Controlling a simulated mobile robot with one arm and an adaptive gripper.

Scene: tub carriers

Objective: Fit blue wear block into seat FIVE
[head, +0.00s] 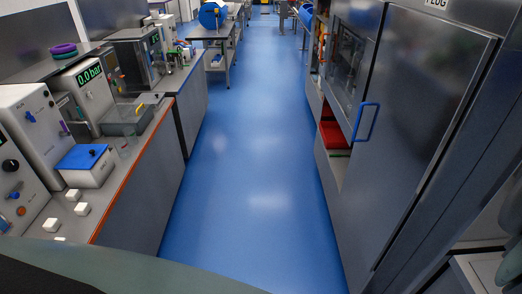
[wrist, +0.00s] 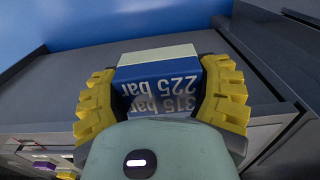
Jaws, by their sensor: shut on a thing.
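The blue wear block (wrist: 158,84) is in the wrist view, between the yellow fingers of my gripper (wrist: 160,92). It has a pale cream band along its far edge and white lettering, "225 bar" and "315 bar", which appears upside down. My gripper is shut on it, with one finger at each side. The lower part of the block is hidden behind the gripper body. I cannot make out a seat marked FIVE in either view. The gripper does not show in the head view.
A grey surface (wrist: 50,88) lies behind the held block, with a dark raised edge at right. In the head view, a bench with instruments and a blue-lidded box (head: 85,165) runs along the left. Grey cabinets (head: 420,130) stand at right. The blue floor (head: 245,170) between is clear.

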